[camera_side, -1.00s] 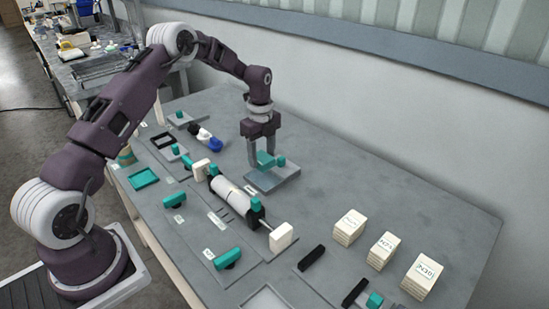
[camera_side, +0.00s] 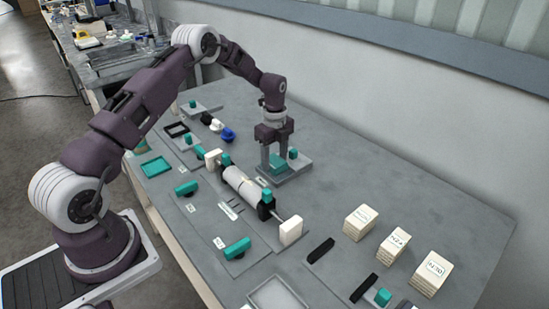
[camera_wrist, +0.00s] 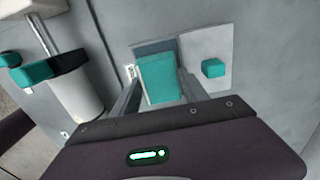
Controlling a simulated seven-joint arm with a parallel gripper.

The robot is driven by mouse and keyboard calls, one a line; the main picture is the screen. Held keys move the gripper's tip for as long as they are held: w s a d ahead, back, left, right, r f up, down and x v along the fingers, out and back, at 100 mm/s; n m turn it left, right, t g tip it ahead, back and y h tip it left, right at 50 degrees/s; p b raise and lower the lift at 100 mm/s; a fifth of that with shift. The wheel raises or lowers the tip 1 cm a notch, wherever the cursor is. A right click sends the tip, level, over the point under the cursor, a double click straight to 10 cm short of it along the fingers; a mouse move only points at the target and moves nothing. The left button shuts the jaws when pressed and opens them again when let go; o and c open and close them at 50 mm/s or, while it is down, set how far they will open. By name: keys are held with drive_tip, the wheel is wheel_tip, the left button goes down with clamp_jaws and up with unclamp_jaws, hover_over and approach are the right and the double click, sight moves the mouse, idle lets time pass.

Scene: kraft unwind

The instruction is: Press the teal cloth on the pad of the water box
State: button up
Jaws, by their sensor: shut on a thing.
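My gripper (camera_side: 277,160) points down over the water box (camera_side: 300,167), a flat grey tray. It is shut on the teal cloth (camera_side: 279,169), a thin teal slab low over the box's left part. In the wrist view the cloth (camera_wrist: 160,78) sits between the two fingers. A dark patch (camera_wrist: 152,47), probably the pad, shows just past the cloth's far edge; the cloth hides the rest. The pale half of the box (camera_wrist: 208,45) lies to the right, with a small teal block (camera_wrist: 213,68) on it. I cannot tell whether the cloth touches the pad.
A white roll (camera_side: 240,185) on a shaft with black and teal holders stands left of the box. Teal-handled tools (camera_side: 236,248) and a teal frame (camera_side: 156,167) lie farther left. Cream block stacks (camera_side: 393,246) stand at the right. The table behind the box is clear.

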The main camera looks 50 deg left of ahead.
sight(275, 160)
drive_tip(key=shift+f, duration=0.7)
idle(1.3)
drive_tip(key=shift+r, duration=2.55)
